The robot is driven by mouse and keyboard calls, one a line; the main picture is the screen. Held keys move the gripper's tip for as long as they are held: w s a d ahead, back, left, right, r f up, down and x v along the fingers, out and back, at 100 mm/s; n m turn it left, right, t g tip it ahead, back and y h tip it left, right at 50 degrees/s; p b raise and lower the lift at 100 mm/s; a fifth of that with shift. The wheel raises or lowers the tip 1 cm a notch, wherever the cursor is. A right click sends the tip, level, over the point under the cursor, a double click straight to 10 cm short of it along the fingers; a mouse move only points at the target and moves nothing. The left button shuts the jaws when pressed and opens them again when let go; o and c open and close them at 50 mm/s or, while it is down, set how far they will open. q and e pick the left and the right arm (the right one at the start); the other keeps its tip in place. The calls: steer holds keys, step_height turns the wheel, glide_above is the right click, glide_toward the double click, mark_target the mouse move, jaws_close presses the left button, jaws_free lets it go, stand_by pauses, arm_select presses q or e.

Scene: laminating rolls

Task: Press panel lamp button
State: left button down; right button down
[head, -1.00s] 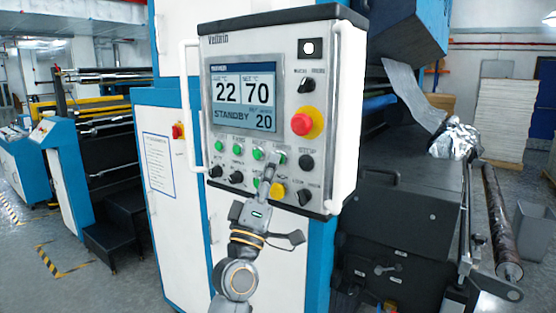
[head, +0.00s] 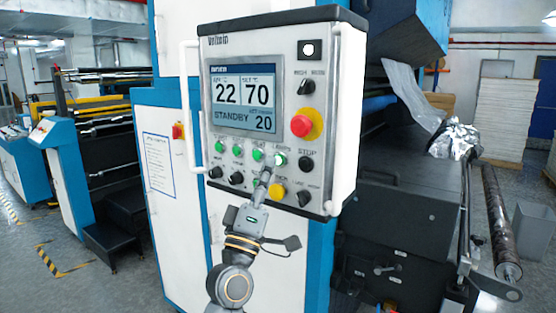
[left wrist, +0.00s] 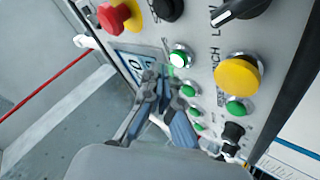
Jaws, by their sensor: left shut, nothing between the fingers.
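The control panel (head: 232,190) carries a row of green buttons below its screen. The rightmost one, the apparent lamp button (head: 280,159), looks pale and bright; its small label is hard to read. It also shows in the left wrist view (left wrist: 178,58), with a bright green-white face. My left gripper (head: 266,172) is shut and empty, its tip just below and left of that button in the head view. In the left wrist view my fingertips (left wrist: 160,72) are beside the button, apparently a little apart from it. My right gripper is not in view.
A red stop knob on a yellow base (head: 302,125) sits above right of the button. A yellow button (head: 277,190) and several black knobs, including one (head: 305,199) at lower right, are close by. The screen (head: 244,95) reads STANDBY.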

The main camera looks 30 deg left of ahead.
arm_select(q)
steer(key=s, duration=0.2)
steer(key=s+p, duration=0.1)
steer(key=s, duration=0.2)
steer(key=shift+a, duration=0.2)
stand_by(0.9)
